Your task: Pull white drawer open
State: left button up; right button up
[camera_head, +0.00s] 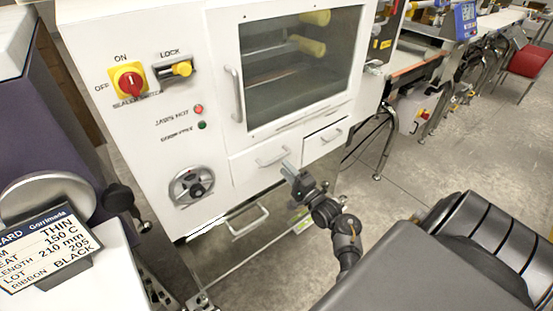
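A white machine cabinet (110,35) carries two small white drawers side by side under its window. The left drawer (245,165) has a pale bar handle (272,158) and looks shut. The right drawer (318,148) has a similar handle (331,137) and its front also looks closed. My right gripper (289,168) is just in front of the left drawer, at the lower right of its handle. Its fingers are small and seen from behind, so I cannot tell whether they touch the handle or how far apart they are. My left gripper is out of view.
A lower handle (249,221) sits on a panel below the drawers. A window door (300,60) with a vertical handle is above. A label stand (45,245) is nearer. Floor (440,165) is open on the right.

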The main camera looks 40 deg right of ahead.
aim_at(277, 159)
jog(key=w, duration=0.4)
jog(key=w+r, duration=0.1)
jog(key=w, duration=0.1)
jog(key=shift+d, duration=0.1)
grip_shut()
